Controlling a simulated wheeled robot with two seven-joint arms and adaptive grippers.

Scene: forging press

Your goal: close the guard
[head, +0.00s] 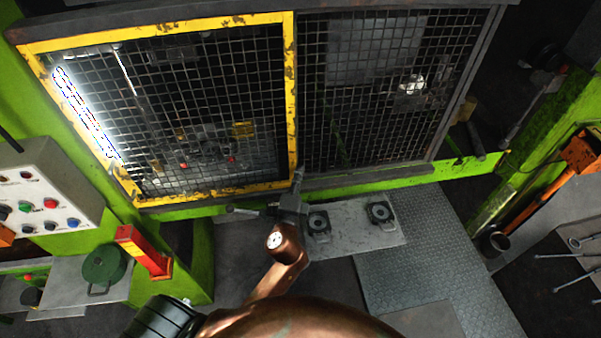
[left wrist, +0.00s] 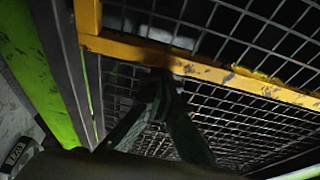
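The guard (head: 291,100) is a worn yellow frame filled with wire mesh. It stands over the left half of the front in the head view, beside a dark-framed mesh panel (head: 385,90) on the right. My left gripper (head: 298,178) is at the lower right corner of the yellow frame. In the left wrist view, the yellow frame (left wrist: 215,72) crosses above, and the dark fingers (left wrist: 165,82) come together at their tips close under it. The fingers look shut. Shadow hides whether they touch the frame or hold anything. My right gripper is not in view.
A grey button box (head: 45,190) and a red block (head: 145,250) are at the left. A pale plate (head: 350,228) with two dark fittings lies below the guard. An orange-handled tool (head: 540,195) leans at the right. Metal floor plating (head: 430,260) is clear.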

